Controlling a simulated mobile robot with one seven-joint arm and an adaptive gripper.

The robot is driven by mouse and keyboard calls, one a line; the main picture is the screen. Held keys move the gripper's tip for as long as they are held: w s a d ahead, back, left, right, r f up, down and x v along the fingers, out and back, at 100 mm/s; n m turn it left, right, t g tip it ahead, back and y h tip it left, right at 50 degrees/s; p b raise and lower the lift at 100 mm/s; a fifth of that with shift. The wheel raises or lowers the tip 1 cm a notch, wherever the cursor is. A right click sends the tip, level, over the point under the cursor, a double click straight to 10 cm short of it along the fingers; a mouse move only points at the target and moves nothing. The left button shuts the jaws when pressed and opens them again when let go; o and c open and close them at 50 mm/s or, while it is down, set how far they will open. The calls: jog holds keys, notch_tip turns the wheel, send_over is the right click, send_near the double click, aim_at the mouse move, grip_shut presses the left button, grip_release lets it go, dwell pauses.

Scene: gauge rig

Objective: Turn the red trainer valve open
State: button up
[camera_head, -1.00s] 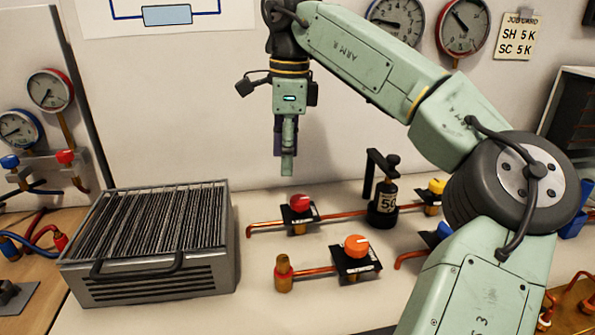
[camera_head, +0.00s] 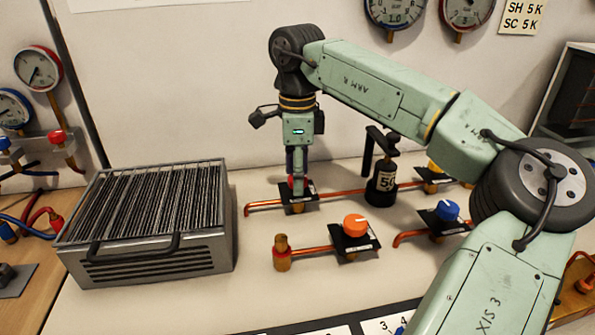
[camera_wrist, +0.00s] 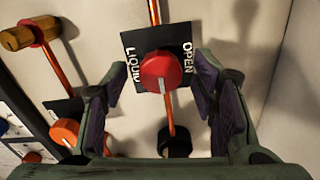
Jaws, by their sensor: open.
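The red valve knob (camera_wrist: 162,72) sits on a black plate (camera_wrist: 128,44) lettered "LIQUID" and "OPEN" in the wrist view, with copper pipe running from both ends. A light mark shows on the knob. My gripper (camera_wrist: 162,100) is open, with one finger on each side of the knob and a visible space between fingers and knob. In the head view my gripper (camera_head: 297,185) points straight down over the red knob (camera_head: 292,183) and hides much of it.
An orange knob (camera_head: 355,225) on its own pipe stands in front, and a blue knob (camera_head: 448,210) to the right. A black cylinder labelled "50" (camera_head: 382,185) stands close right of my gripper. A grey finned box (camera_head: 150,225) is at left.

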jog(key=shift+c, duration=0.4)
jog(key=c, duration=1.1)
